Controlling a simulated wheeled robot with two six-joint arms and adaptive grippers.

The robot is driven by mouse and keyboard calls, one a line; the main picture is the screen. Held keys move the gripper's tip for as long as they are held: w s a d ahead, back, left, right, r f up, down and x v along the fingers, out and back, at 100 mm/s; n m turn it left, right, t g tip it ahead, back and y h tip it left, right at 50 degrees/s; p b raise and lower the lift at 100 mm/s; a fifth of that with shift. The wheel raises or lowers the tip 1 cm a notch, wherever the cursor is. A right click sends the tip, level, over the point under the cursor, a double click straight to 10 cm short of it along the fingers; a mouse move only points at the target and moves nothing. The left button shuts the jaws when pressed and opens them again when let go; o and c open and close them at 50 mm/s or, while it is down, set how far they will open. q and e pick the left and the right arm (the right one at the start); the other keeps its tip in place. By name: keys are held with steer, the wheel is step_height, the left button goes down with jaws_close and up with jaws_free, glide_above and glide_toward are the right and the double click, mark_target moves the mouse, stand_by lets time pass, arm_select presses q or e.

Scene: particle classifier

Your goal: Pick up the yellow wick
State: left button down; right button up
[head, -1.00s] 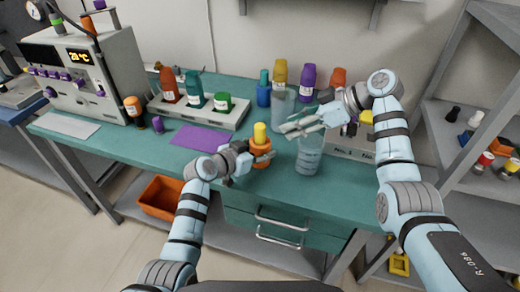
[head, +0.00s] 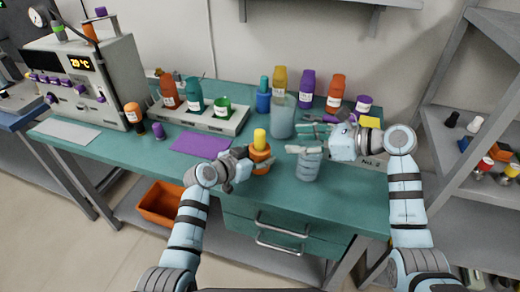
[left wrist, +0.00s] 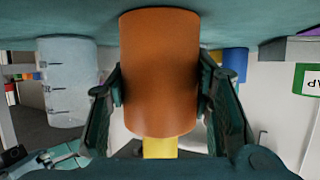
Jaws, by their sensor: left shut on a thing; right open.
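An orange container (head: 260,154) with a yellow top piece (head: 259,136) stands upright at the front of the teal table. I cannot tell whether the yellow piece is a cap or the wick. My left gripper (head: 264,167) is shut around the orange body from the front left. In the left wrist view, the orange body (left wrist: 160,70) is between both fingers, with the yellow piece (left wrist: 158,147) showing beyond it. My right gripper (head: 306,141) is open, its fingers level and pointing left, right of the yellow piece and apart from it.
A clear beaker (head: 308,169) stands just below the right gripper, partly hidden by it. Another clear vessel (head: 281,122) and several coloured bottles stand behind. A purple mat (head: 202,144) lies to the left. A rack (head: 230,124) holds three bottles.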

mark_target(264, 149)
steer(key=x, duration=0.7)
steer(key=r+x, duration=0.1)
steer(key=x, duration=0.3)
steer(key=shift+a+r, duration=0.1)
steer(key=shift+a, duration=0.15)
jaws_close()
